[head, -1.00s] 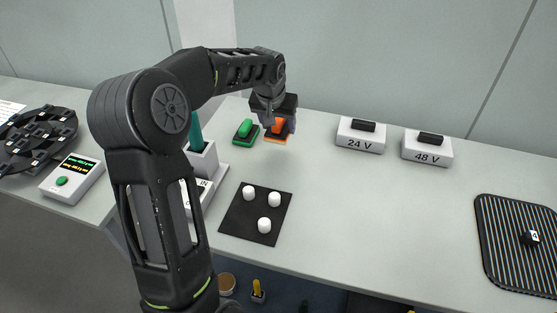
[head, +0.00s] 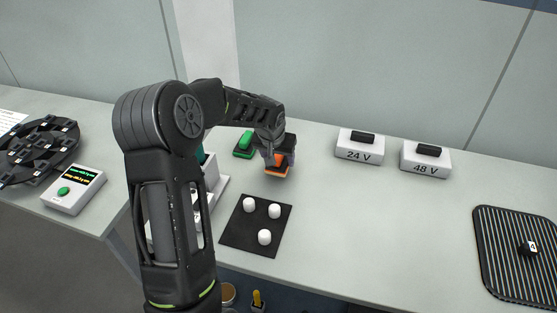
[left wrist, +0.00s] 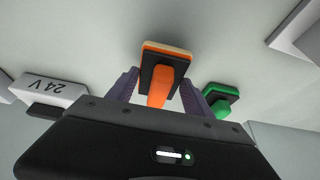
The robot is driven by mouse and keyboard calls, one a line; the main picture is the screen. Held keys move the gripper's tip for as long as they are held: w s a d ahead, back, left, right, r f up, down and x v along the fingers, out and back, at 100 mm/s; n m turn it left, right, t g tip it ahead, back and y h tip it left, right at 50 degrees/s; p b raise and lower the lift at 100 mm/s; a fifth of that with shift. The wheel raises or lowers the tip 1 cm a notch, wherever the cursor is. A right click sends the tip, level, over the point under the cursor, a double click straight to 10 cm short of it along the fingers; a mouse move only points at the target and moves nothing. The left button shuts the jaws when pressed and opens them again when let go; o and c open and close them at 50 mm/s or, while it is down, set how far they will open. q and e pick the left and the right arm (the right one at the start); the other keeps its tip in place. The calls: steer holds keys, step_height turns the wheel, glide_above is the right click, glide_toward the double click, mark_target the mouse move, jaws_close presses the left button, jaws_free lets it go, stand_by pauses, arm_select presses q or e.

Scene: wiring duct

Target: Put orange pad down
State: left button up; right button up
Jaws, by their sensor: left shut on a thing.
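The orange pad (head: 278,169) has an orange grip on a dark block with an orange and pale underside. My left gripper (head: 279,160) is shut on its grip, behind the black mat in the head view. In the left wrist view the pad (left wrist: 164,75) sits between the two fingers of the gripper (left wrist: 158,92). I cannot tell whether its underside touches the table. The green pad (head: 244,146) stands on the table just left of and behind it; it also shows in the left wrist view (left wrist: 219,98). My right gripper is not in view.
A black mat (head: 237,231) with three white pegs lies in front. White boxes marked 24 V (head: 359,151) and 48 V (head: 425,163) stand at the back right. A ribbed black tray (head: 510,225) lies far right. The table's middle (head: 370,220) is clear.

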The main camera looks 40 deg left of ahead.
arm_select(q)
steer(key=shift+f, duration=0.8)
steer(key=shift+f, duration=0.2)
steer(key=o, duration=1.4)
steer(key=shift+c, duration=0.2)
steer(key=shift+r, duration=0.1)
